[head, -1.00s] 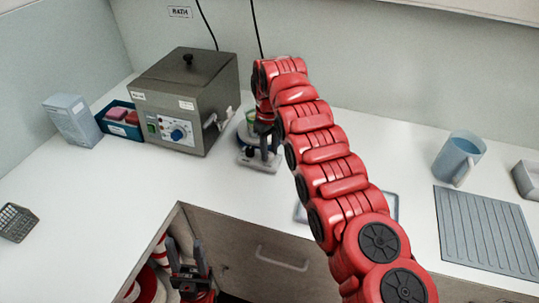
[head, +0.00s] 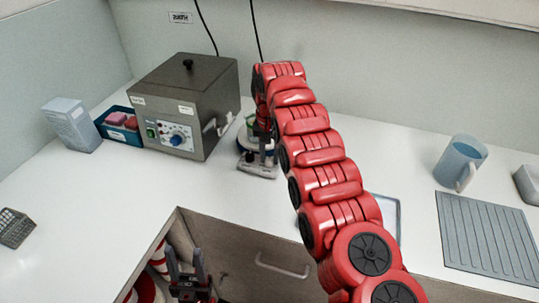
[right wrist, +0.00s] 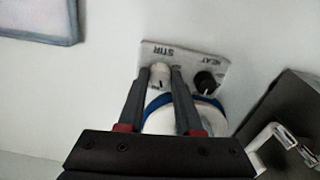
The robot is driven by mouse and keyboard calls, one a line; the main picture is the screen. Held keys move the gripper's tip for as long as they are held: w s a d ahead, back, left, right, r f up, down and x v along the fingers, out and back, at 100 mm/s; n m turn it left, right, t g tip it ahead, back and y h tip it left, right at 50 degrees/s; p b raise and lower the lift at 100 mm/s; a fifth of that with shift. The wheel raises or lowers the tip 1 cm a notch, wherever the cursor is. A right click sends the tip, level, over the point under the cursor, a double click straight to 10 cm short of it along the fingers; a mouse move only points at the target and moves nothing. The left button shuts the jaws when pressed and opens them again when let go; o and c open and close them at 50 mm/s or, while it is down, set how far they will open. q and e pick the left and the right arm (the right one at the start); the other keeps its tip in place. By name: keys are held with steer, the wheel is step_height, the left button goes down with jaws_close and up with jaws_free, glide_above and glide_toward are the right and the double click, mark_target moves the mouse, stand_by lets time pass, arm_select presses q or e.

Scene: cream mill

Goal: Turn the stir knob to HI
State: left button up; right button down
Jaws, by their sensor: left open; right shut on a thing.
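The stirrer hotplate (head: 258,171) stands on the counter to the right of the grey bath, mostly covered by my right arm. In the right wrist view its panel (right wrist: 222,66) carries a white knob (right wrist: 160,74) by the word STIR and a black knob (right wrist: 205,81) by HEAT. My right gripper (head: 264,150) is at the panel; in the wrist view its fingers (right wrist: 162,84) are shut on the white stir knob, one on each side. The HI mark and the knob's exact setting cannot be read. My left gripper (head: 187,268) is open and empty, low by the cabinet opening.
The grey bath (head: 190,95) has its own blue knob (head: 176,141). A blue tray (head: 107,125) and a carton (head: 72,125) stand left of it. A blue jug (head: 458,160) and a ribbed mat (head: 485,230) are at the right. The front left counter is mostly clear.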

mark_target(270, 159)
steer(key=shift+m, duration=1.9)
steer(key=shift+w, duration=0.1)
steer(key=c, duration=0.6)
jaws_free()
step_height(270, 159, up, 17)
steer(key=p, duration=1.6)
steer(key=shift+r+p, duration=0.2)
steer(key=shift+p, duration=0.2)
